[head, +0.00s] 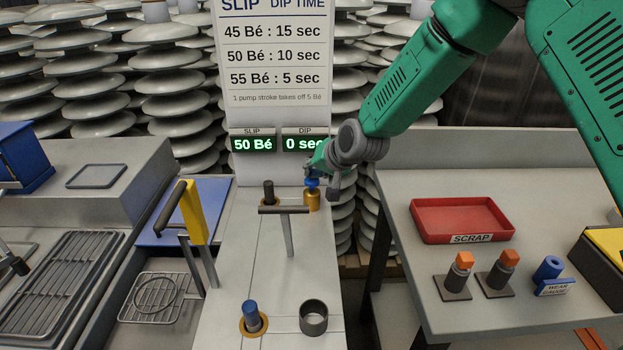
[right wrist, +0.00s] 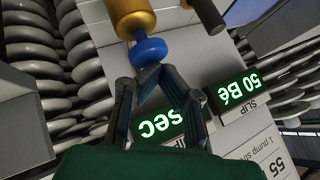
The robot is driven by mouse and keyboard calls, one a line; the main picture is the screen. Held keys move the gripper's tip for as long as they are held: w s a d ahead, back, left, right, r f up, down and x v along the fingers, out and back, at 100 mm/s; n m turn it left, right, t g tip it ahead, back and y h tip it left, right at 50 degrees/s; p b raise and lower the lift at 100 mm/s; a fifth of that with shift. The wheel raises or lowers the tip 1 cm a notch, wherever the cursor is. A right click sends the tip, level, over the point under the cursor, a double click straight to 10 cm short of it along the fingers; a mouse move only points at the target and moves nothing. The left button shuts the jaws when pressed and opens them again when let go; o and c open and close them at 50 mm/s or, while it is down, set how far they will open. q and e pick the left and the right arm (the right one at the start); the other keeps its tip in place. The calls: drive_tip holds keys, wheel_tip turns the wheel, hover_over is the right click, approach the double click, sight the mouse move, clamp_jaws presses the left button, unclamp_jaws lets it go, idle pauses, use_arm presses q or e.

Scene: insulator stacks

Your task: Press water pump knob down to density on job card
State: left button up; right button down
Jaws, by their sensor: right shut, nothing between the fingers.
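The water pump is a brass cylinder (head: 312,201) with a blue knob (head: 312,183) on top, standing on the grey bench below the displays. In the right wrist view, the blue knob (right wrist: 149,51) and the brass body (right wrist: 135,20) show just beyond the fingertips. My right gripper (head: 316,171) is shut and empty, its fingertips right at the knob; I cannot tell whether they touch it. The slip display (head: 253,144) reads 50 Bé and the dip display (head: 302,144) reads 0 sec. I cannot make out a separate job card. My left gripper is not in view.
A chart (head: 271,60) lists slip densities and dip times. A T-shaped handle (head: 284,211) and a dark post (head: 268,190) stand left of the pump. A red scrap tray (head: 461,220) is on the right table. Insulator stacks (head: 172,85) stand behind.

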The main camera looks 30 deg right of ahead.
drive_tip(key=shift+s+f, duration=0.1)
drive_tip(key=shift+f, duration=0.45)
idle(0.4)
drive_tip(key=shift+r, duration=0.15)
drive_tip(key=shift+r+p, duration=0.9)
drive_tip(key=shift+r, duration=0.25)
wheel_tip(320, 180, up, 5)
drive_tip(key=p, duration=0.4)
drive_tip(key=shift+r, duration=0.1)
idle(0.3)
